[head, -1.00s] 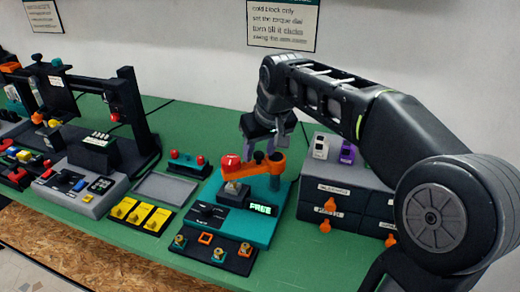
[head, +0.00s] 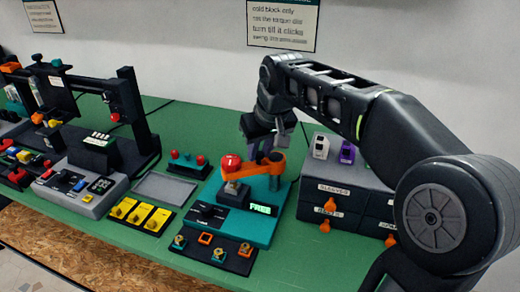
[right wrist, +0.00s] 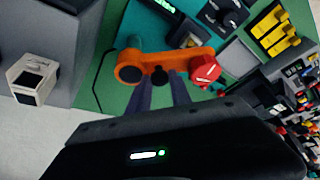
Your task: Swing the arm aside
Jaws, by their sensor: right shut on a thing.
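The orange swing arm (head: 262,168) lies across the top of the teal station (head: 232,226), over a small dark grey block (head: 234,190). A red knob (head: 230,163) is at its left end. My right gripper (head: 265,155) reaches down from above with its fingers at the middle of the arm. In the right wrist view its fingers (right wrist: 160,92) are shut on the black knob (right wrist: 158,77) on the orange arm (right wrist: 130,70). The station's display (head: 262,209) reads FREE. My left gripper is not in view.
Drawers (head: 345,200) with orange knobs stand to the right, with a white and a purple item on top. A grey tray (head: 165,189), yellow switches (head: 140,215) and a black gantry machine (head: 130,110) are to the left. Green bench behind the station is clear.

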